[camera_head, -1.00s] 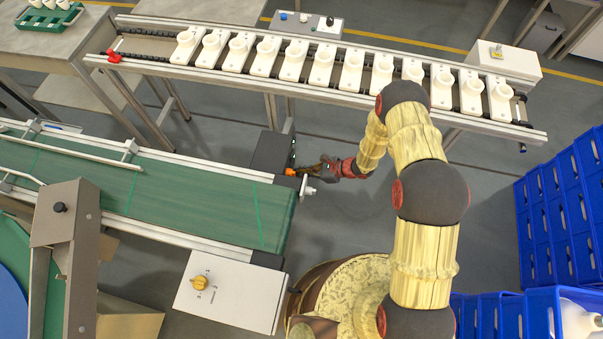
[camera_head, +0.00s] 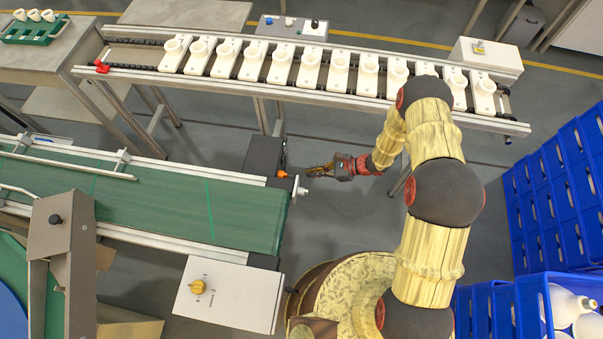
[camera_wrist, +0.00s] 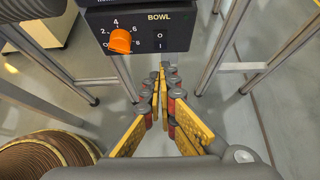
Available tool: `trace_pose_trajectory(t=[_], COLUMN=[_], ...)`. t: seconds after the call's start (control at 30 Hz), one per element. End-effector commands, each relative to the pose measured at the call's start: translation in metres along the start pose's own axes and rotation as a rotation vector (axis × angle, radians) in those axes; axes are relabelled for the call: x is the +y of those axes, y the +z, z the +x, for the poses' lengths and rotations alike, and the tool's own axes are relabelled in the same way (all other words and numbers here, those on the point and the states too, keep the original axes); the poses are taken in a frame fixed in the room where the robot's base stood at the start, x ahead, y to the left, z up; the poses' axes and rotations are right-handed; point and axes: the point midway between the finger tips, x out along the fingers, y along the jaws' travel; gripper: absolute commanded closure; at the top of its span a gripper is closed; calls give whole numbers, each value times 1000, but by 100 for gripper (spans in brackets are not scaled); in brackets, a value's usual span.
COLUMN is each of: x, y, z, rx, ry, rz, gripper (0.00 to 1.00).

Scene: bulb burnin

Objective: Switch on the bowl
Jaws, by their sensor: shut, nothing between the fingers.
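The dark control box marked BOWL (camera_wrist: 180,28) is at the top of the wrist view. Its orange knob (camera_wrist: 120,41) sits at the left amid a number scale. At its right is a black switch (camera_wrist: 159,40) marked O and I; which side is pressed I cannot tell. In the head view the dark box (camera_head: 262,156) stands at the right end of the green conveyor, with the orange knob (camera_head: 282,174) on its right side. My gripper (camera_head: 309,171) is shut and empty, just right of the box and apart from it. In the wrist view the fingertips (camera_wrist: 164,68) are below the switch.
The green conveyor (camera_head: 150,205) lies left of my gripper. A raised rail (camera_head: 130,75) with several white sockets crosses behind. A white box with a yellow knob (camera_head: 230,292) is in front. Blue bins (camera_head: 555,195) stand at the right. Floor is clear right of my gripper.

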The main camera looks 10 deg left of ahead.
Motion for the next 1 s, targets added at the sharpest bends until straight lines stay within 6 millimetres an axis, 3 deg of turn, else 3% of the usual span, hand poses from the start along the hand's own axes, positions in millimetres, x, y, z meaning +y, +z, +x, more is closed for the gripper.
trace_pose_trajectory(t=[0.03,0.2,0.4,0.8,1.0], x=[0,0,1,2,12], y=[2,1,0,2,42], z=[-13,-38,-51,-50,-32], rx=[0,0,0,0,16], ry=[-2,-1,1,7,47], rz=[2,4,4,-2,-45], gripper=[100,100,100,100,100])
